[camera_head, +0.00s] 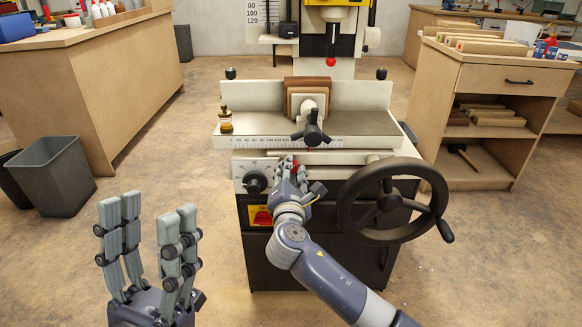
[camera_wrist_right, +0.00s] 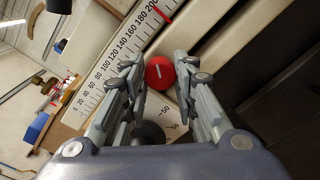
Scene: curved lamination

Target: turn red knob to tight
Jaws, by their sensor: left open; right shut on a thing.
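The red knob (camera_wrist_right: 160,72) is round with a white line across its face. In the right wrist view it sits between the fingertips of my right gripper (camera_wrist_right: 160,75), beside a numbered scale (camera_wrist_right: 120,58). The fingers are closed on its two sides. In the head view my right gripper (camera_head: 291,170) is at the machine's front panel, and its fingers hide most of the knob. No tight or loose label is readable. My left gripper (camera_head: 150,245) is open and empty, fingers up, at the lower left of the head view, away from the machine.
A black dial (camera_head: 256,182) is just left of my right gripper, with a red and yellow switch (camera_head: 259,216) below. A large black handwheel (camera_head: 392,201) stands close on the right. A black clamp handle (camera_head: 312,128) is above.

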